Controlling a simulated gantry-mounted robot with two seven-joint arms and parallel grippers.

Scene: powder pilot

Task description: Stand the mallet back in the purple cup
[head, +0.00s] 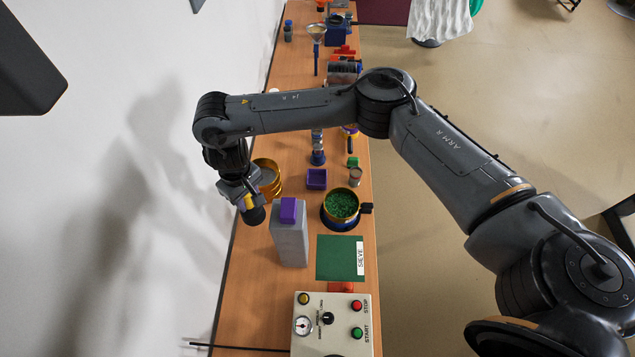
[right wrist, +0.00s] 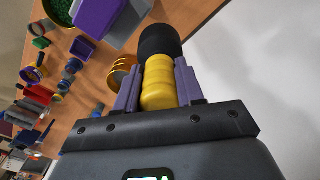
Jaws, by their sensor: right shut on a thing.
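My right gripper (head: 243,194) is shut on the mallet, which has a yellow grip and a black end (head: 254,215). In the right wrist view the purple fingers (right wrist: 158,84) hold the yellow part of the mallet (right wrist: 159,88), with the black end pointing away. The mallet is apart from the cup. My left gripper is not in view.
The grey block (head: 290,245) stands near the wall side. Yellow sieve rings (head: 268,178) are close behind the gripper. A purple square tray (head: 316,179), a pan of green granules (head: 342,205), a green mat (head: 335,258) and a control box (head: 333,325) stand nearby.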

